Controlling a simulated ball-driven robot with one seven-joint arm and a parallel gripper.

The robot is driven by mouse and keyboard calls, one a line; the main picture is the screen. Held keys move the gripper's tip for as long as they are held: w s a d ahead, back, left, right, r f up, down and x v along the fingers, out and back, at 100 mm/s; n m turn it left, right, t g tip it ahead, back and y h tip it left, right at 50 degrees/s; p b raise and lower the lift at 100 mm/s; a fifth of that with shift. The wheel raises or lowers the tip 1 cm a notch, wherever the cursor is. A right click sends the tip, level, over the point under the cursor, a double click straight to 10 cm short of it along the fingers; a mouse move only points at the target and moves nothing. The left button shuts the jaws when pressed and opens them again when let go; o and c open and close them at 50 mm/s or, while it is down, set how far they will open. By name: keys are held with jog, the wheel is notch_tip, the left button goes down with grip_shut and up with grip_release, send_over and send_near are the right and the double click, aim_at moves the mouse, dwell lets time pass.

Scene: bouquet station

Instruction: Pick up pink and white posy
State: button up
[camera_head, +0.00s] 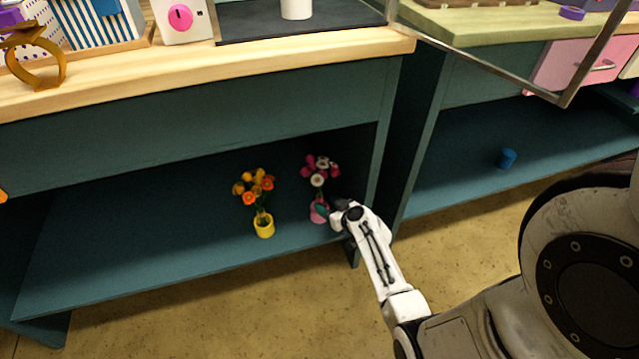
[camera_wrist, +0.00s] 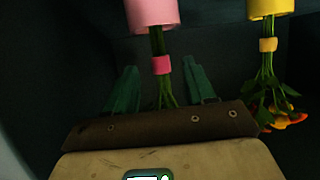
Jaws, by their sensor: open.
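The pink and white posy (camera_head: 319,171) stands upright in a pink pot (camera_head: 317,214) on the lower shelf, near its right end. In the wrist view, which shows the pot (camera_wrist: 152,13) at the top, the posy's green stems (camera_wrist: 166,93) with a pink band (camera_wrist: 161,65) hang between my two green fingers. My gripper (camera_wrist: 160,72) is open, with a finger on each side of the stems and visible gaps. In the head view my gripper (camera_head: 327,210) is at the pot's right side and partly covers it. The blooms are hidden in the wrist view.
An orange and yellow posy (camera_head: 255,187) in a yellow pot (camera_head: 264,226) stands to the left on the same shelf (camera_head: 150,235); it also shows in the wrist view (camera_wrist: 270,100). The counter (camera_head: 250,65) overhangs above. A side panel (camera_head: 377,150) is close on the right. The shelf's left part is clear.

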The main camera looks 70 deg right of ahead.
aim_at(322, 201)
jog(key=b+x, duration=0.1)
jog(key=x, duration=0.4)
jog(key=shift+w+f+b, duration=0.1)
jog(key=shift+f+b, duration=0.1)
jog(key=shift+b, duration=0.1)
jog(key=shift+r, duration=0.1)
grip_shut()
